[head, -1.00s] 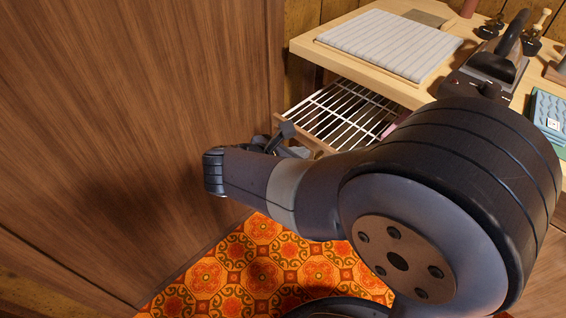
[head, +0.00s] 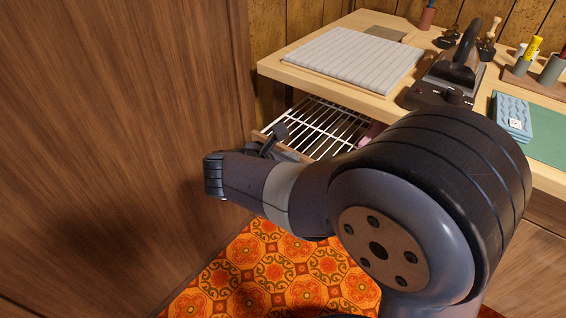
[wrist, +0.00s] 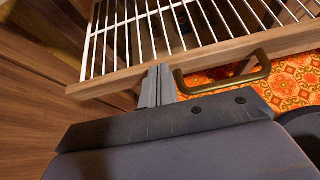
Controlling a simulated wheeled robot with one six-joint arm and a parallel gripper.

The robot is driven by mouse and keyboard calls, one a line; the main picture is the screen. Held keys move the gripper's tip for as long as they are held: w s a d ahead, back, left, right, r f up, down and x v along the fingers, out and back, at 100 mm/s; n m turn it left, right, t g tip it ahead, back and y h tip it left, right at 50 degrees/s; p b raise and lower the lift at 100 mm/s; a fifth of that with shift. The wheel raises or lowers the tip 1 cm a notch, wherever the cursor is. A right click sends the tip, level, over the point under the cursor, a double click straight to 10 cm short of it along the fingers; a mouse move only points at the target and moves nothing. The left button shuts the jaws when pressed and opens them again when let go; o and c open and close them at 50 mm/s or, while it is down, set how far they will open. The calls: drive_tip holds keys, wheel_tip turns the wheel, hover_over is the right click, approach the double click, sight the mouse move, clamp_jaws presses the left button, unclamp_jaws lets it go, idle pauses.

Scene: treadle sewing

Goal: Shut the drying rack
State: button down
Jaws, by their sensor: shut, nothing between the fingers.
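The drying rack (head: 322,124) is a wood-framed sliding tray with white wire bars under the table top. It is pulled out from under the table in the head view. In the wrist view its bars (wrist: 165,28) and wooden front rail (wrist: 212,57) span the top. A brass handle (wrist: 238,82) is on the front rail. My gripper (wrist: 155,85) is shut and empty, with its tips at or very near the front rail, just left of the handle. I cannot tell whether they touch. In the head view my arm hides part of the rack's front.
A wooden table (head: 272,68) holds a grey ribbed pad (head: 355,58), a dark iron (head: 455,68) on a stand, and a blue folded cloth (head: 511,117). A tall brown wooden panel (head: 120,120) stands close on the left. The patterned orange floor (head: 270,270) is clear below.

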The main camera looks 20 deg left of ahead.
sight(330, 129)
drive_tip(key=w+d, duration=0.2)
drive_tip(key=w, duration=0.3)
drive_tip(key=w+d+p, duration=0.1)
drive_tip(key=w+d, duration=0.1)
drive_tip(key=w, duration=0.4)
drive_tip(key=w+d+p, duration=0.1)
drive_tip(key=w+d, duration=0.1)
drive_tip(key=w, duration=0.3)
drive_tip(key=shift+w+d, duration=0.2)
drive_tip(key=shift+d, duration=0.2)
drive_tip(key=shift+w, duration=0.2)
drive_tip(key=shift+d+r, duration=0.1)
